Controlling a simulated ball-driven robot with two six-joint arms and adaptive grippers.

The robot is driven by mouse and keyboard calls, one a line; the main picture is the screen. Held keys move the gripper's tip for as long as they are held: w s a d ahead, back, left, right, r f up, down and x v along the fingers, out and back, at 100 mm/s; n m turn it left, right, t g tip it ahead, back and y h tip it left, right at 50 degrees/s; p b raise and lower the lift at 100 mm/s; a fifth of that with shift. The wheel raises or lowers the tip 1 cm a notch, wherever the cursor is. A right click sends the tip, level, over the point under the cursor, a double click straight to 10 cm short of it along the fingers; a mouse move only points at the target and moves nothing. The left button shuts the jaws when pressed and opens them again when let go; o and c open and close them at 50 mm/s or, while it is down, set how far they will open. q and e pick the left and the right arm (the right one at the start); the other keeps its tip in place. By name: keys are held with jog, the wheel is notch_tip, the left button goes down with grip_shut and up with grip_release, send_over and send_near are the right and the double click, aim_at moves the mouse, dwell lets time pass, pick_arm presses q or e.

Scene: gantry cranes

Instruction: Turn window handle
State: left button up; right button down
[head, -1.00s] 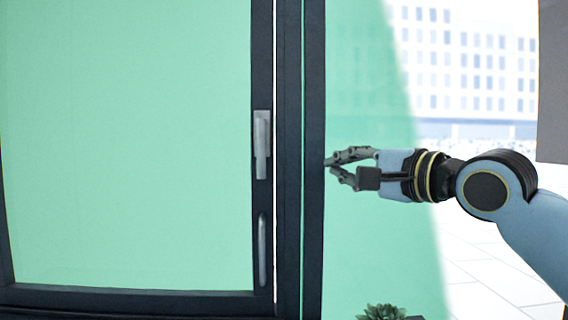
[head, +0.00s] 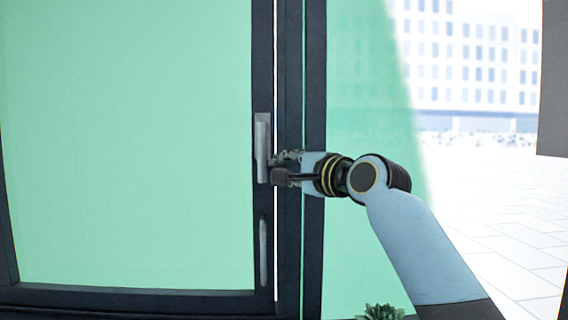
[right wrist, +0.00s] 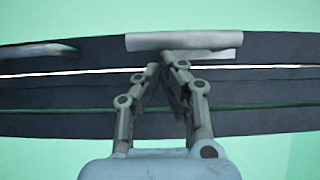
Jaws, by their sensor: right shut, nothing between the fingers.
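The window handle (head: 262,148) is a grey upright lever on the dark frame of the green-tinted window. It hangs straight down in the head view. In the right wrist view the handle (right wrist: 185,41) lies across the top, just beyond my fingertips. My right gripper (head: 278,168) is at the lower end of the handle, on its right side. In the right wrist view the right gripper (right wrist: 160,68) has its fingertips close together with nothing between them. Whether the tips touch the handle I cannot tell. My left gripper is not in view.
A second, slim grey pull (head: 263,252) sits lower on the same dark window frame (head: 262,205). A green plant (head: 380,312) shows at the bottom edge. A grey panel (head: 554,80) stands at the far right. Pale paving and a building show beyond the glass.

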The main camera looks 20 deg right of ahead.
jog(key=shift+a+f, duration=0.1)
dwell(0.4)
jog(key=shift+w+a+f+m, duration=0.1)
jog(key=shift+a+m, duration=0.05)
jog(key=shift+m, duration=0.25)
